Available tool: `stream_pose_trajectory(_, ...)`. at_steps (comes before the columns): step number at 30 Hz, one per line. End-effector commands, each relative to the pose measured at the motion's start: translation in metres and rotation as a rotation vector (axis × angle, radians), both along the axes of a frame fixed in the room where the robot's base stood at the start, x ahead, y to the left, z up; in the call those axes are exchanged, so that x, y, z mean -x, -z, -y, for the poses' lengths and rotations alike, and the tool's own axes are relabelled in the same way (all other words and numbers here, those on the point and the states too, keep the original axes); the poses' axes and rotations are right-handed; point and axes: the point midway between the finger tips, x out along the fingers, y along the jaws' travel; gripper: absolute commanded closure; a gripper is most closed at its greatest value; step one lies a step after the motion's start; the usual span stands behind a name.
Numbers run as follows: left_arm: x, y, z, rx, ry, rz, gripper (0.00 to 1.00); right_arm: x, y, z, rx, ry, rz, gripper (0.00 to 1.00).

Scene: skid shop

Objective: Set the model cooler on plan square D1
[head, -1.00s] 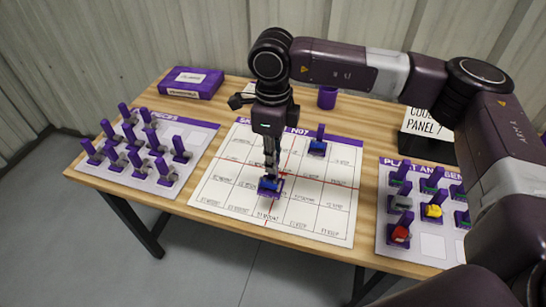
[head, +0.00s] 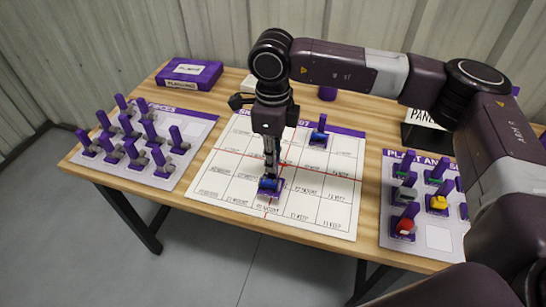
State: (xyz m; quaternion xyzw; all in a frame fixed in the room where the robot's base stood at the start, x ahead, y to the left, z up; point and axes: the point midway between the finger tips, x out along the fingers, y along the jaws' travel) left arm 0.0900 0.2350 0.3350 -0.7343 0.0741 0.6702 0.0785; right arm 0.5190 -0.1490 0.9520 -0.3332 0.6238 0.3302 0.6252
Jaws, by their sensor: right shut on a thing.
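My right gripper (head: 270,176) points straight down over the plan sheet (head: 228,165) and is shut on a small blue model with a purple base (head: 270,187), which I take to be the model cooler. The model is upright, at or just above a square in the front half of the sheet, left of the sheet's middle. I cannot tell whether its base touches the paper. The square labels are too small to read surely, so D1 is not identifiable. My left gripper is not in view.
Another blue model on a purple base (head: 318,138) stands toward the back of the sheet. A board of grey and purple pieces (head: 150,178) lies left. A board of coloured models (head: 437,236) lies right.

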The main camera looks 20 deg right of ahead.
Motion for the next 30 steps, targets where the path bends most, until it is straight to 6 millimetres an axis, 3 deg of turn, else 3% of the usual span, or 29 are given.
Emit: stream_pose_trajectory(30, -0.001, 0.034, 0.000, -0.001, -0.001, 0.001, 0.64, 0.000, 0.036, 0.000, 0.000, 0.000, 0.001, 1.00)
